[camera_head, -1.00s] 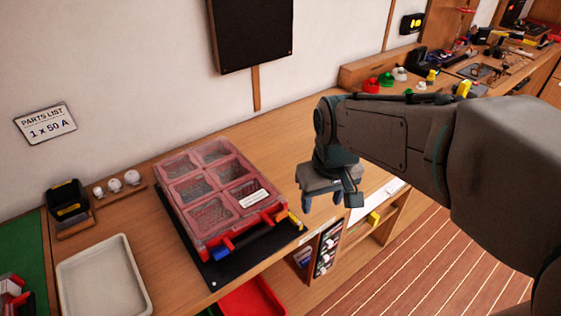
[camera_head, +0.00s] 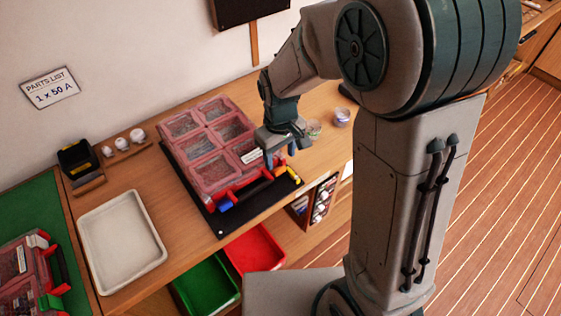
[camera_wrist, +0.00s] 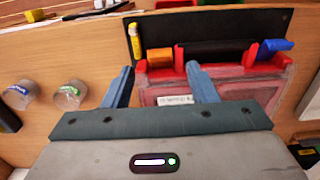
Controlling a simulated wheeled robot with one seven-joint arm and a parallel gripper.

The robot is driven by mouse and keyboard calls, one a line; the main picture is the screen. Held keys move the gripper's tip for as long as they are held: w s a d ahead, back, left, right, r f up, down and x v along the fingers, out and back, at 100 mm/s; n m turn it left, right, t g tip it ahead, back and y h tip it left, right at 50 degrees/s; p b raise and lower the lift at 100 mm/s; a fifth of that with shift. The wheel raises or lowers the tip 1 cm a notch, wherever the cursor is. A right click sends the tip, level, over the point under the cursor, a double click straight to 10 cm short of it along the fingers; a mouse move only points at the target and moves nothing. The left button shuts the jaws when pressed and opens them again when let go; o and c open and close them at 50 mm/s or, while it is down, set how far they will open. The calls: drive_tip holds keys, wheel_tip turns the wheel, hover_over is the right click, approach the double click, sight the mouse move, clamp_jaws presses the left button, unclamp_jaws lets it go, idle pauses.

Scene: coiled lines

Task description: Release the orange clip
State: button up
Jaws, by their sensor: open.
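The orange clip (camera_wrist: 159,56) sits on the front edge of the red-framed clear-lidded case (camera_wrist: 227,70), left of the black handle in the wrist view. In the head view the orange clip (camera_head: 279,171) is small, at the case's right front corner. A blue clip (camera_wrist: 273,46) is at the handle's other end; it also shows in the head view (camera_head: 226,206). My gripper (camera_wrist: 160,67) is open and empty, its blue fingers either side of the orange clip in the picture. In the head view my gripper (camera_head: 280,159) hangs over that corner. I cannot tell its height above the clip.
The case lies on a black mat (camera_head: 212,218). A yellow marker (camera_wrist: 134,42) lies beside the orange clip. Two small jars (camera_wrist: 70,94) stand on the bench nearby. A white tray (camera_head: 150,262) is left; red (camera_head: 262,270) and green (camera_head: 208,292) bins are below.

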sight(281, 168)
drive_tip(key=shift+f, duration=2.2)
drive_tip(key=c, duration=1)
